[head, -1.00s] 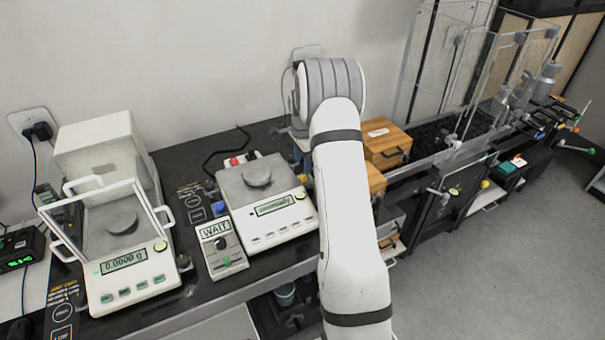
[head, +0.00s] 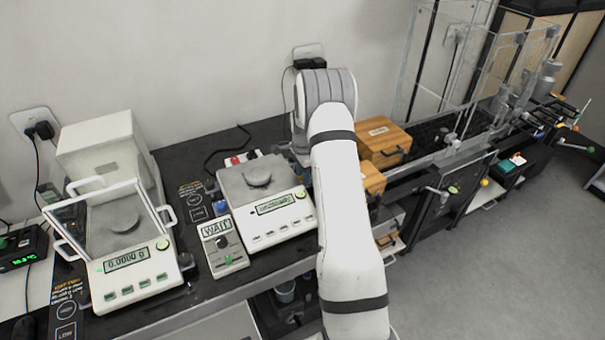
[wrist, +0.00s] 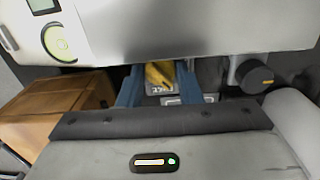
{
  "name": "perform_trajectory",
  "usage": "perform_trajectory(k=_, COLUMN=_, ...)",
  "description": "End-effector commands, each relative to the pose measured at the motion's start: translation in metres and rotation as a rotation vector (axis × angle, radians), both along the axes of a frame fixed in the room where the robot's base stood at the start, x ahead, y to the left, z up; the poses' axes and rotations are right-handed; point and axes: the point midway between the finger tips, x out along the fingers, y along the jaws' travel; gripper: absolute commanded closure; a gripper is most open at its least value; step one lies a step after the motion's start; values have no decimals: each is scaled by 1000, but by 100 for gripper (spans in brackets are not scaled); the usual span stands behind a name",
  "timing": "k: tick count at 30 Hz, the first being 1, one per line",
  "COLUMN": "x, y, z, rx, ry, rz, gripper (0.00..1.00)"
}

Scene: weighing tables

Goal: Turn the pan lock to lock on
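In the wrist view, a yellow lever-like piece (wrist: 159,74) shows between the two blue fingers of my gripper (wrist: 160,90), under the edge of a white instrument. I take it to be the pan lock. Part of a label shows below it, too small and cut off to read fully. My fingers stand apart on either side of the piece; I see no clear grip on it. In the head view, the middle balance (head: 286,224) stands just left of my arm, which hides my gripper and the lock.
A black knob (wrist: 254,76) sits right of my fingers in the wrist view. A wooden box (head: 382,138) stands right of my arm. Left are a WAIT control box (head: 222,244) and a glass-doored balance (head: 140,272) reading 0.0000 g.

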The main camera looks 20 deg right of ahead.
Motion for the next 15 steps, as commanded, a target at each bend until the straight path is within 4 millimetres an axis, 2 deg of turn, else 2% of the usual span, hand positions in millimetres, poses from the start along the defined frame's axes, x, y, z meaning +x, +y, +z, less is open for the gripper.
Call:
perform_trajectory(k=1, x=0, y=0, z=0, rx=0, ry=0, rz=0, gripper=73)
perform_trajectory(k=8, x=0, y=0, z=0, rx=0, ry=0, rz=-1, gripper=91)
perform_trajectory(k=15, x=0, y=-1, z=-4, rx=-1, ry=-2, rz=87, gripper=93)
